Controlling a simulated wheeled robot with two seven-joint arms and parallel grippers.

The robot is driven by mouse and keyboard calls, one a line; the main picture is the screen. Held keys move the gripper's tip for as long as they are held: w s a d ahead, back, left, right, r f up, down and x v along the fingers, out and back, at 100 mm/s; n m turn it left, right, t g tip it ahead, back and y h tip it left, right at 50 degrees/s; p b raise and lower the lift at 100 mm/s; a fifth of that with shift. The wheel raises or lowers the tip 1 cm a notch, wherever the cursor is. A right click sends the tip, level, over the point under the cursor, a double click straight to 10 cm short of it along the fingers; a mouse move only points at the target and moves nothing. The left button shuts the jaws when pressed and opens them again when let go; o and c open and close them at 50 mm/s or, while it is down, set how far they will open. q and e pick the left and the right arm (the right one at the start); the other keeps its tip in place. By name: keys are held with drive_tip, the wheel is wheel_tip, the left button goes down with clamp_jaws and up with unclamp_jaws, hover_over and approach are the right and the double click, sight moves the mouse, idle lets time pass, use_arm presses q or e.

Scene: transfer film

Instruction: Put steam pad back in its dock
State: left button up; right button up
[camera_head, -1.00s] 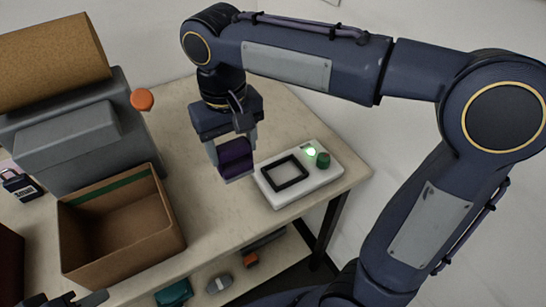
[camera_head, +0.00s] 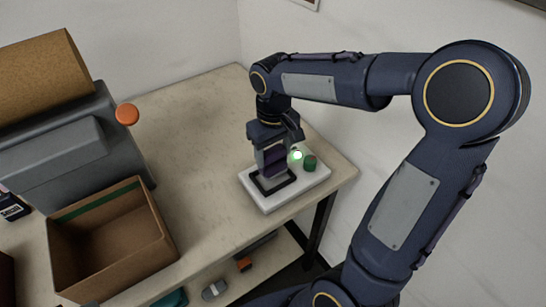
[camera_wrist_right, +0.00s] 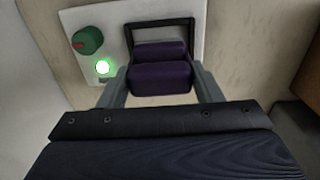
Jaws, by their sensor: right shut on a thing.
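The steam pad is a purple block (camera_head: 275,160) held between the fingers of my right gripper (camera_head: 273,168). In the right wrist view the purple pad (camera_wrist_right: 160,76) sits between the two grey fingers of the right gripper (camera_wrist_right: 162,85). The dock is a white base (camera_head: 262,200) with a black square frame (camera_head: 288,179), a green knob (camera_head: 310,163) and a lit green lamp (camera_head: 296,155). The pad is over or within the black frame; I cannot tell whether it touches the dock. In the right wrist view the frame (camera_wrist_right: 160,21) shows just beyond the pad. My left gripper is not in view.
An open cardboard box (camera_head: 65,253) stands at the table's front left. The table middle (camera_head: 190,130) is clear. A lower shelf holds small items.

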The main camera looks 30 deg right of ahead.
sight(273, 160)
drive_tip(key=shift+f, duration=1.35)
drive_tip(key=shift+f, duration=0.1)
drive_tip(key=shift+f, duration=0.15)
drive_tip(key=o, duration=1.2)
drive_tip(key=shift+a, duration=0.1)
wheel_tip(273, 160, up, 12)
drive_tip(key=shift+s+r, duration=0.1)
drive_tip(key=shift+r, duration=0.05)
drive_tip(key=s+a+f+m+t+y, duration=0.1)
drive_tip(key=s+f+t, duration=0.1)
drive_tip(key=s, duration=0.3)
drive_tip(key=s+a+f+t+y, duration=0.1)
drive_tip(key=s+f, duration=0.1)
drive_tip(key=s, duration=0.4)
drive_tip(key=s+a+f+m+t+y, duration=0.1)
drive_tip(key=s+a+f+t, duration=0.1)
drive_tip(key=s, duration=0.3)
drive_tip(key=shift+s+f+m+t+y, duration=0.3)
drive_tip(key=shift+s+f+y, duration=0.1)
drive_tip(key=shift+f, duration=0.05)
